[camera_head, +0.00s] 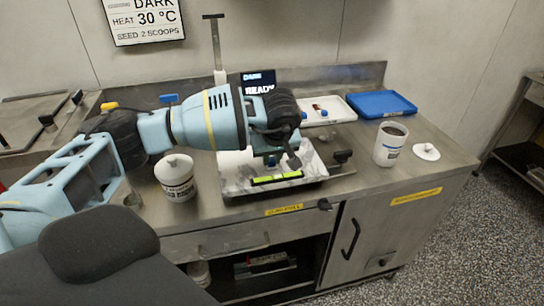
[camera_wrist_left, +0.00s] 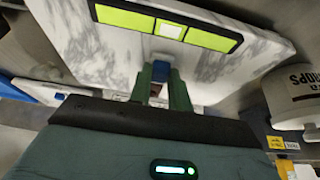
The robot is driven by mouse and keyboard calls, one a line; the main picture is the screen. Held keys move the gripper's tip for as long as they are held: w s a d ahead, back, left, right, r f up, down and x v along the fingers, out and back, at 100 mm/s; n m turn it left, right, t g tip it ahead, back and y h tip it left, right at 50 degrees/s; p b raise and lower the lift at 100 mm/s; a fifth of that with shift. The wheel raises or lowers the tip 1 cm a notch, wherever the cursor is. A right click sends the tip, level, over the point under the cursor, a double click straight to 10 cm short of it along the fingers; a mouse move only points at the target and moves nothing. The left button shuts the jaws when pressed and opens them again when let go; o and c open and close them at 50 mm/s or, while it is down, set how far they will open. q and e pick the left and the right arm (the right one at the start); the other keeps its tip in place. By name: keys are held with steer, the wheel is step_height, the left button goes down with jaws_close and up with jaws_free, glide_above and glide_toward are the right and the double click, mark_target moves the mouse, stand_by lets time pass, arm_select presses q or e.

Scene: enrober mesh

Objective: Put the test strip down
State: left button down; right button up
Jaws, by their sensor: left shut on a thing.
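My left gripper (camera_head: 272,160) hangs over the marble slab (camera_head: 236,181), near a black strip with lime-green ends and a white middle (camera_head: 277,179). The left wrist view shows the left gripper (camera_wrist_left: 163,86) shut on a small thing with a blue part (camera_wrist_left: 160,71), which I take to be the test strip. Most of it is hidden between the fingers. The lime-and-black strip (camera_wrist_left: 205,38) lies on the marble slab (camera_wrist_left: 80,45), just beyond the fingertips in that view. I cannot tell whether the held thing touches the slab. My right gripper is not in view.
A white lidded tub (camera_head: 177,181) stands left of the slab. A white tub (camera_head: 390,146) and a loose lid (camera_head: 426,152) are at right. Behind are a white tray (camera_head: 341,112) with small items, a blue tray (camera_head: 381,103) and a READY display (camera_head: 259,83). Counter at far right is clear.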

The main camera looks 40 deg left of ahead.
arm_select(q)
steer(key=c, duration=1.3)
jaws_free()
steer(key=shift+f, duration=0.1)
steer(key=v, duration=1.2)
